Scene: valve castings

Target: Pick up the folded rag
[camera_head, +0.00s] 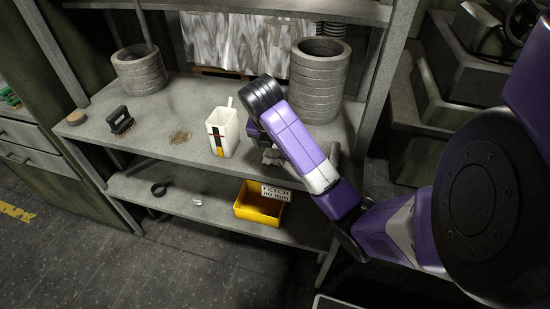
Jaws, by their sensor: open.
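I cannot make out the folded rag for certain. A small pale grey, crumpled-looking thing (271,157) on the upper shelf, right of the white container, may be it; my arm hides part of it. My gripper (262,146) is at that spot, just above or beside the pale thing. It is open, its fingers mostly hidden by my wrist. I cannot tell whether it touches the thing.
A white container (222,132) stands close left of my gripper. Ribbed grey cylinders (319,80) stand behind it, another (139,70) at the far left. A black brush (120,120) lies on the left. A yellow bin (258,205) sits on the lower shelf (150,205). The upper shelf's left-middle is fairly clear.

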